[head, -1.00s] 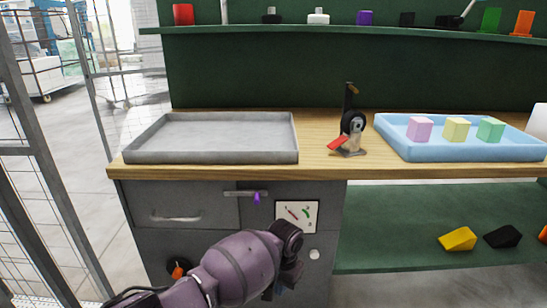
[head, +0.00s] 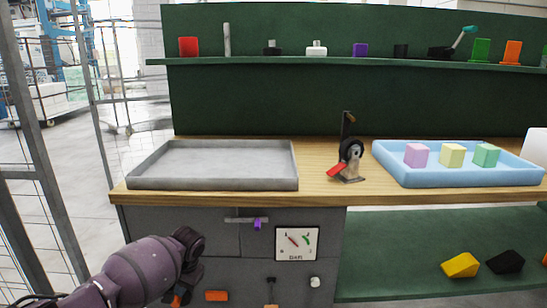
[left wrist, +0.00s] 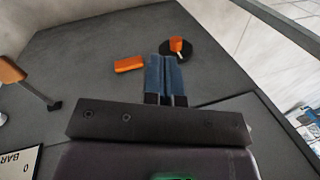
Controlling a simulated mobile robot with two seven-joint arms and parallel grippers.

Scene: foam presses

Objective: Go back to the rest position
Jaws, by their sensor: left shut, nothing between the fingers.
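My left arm (head: 135,272) comes in from the lower left in the head view, in front of the grey cabinet. My left gripper (left wrist: 166,62) shows clearly in the left wrist view: its two blue fingers lie side by side, shut, with nothing held. Beyond the fingertips in that view are an orange block-shaped part (left wrist: 130,64) and an orange knob (left wrist: 177,44) on a black disc. I see no contact with either. My right arm and gripper are in neither view.
The grey cabinet (head: 180,222) has a gauge (head: 296,243) on its front. On the wooden top are a grey tray (head: 215,184), a small press (head: 349,162) and a blue tray (head: 465,177) with three pastel cubes. A mesh fence (head: 92,80) stands at the left.

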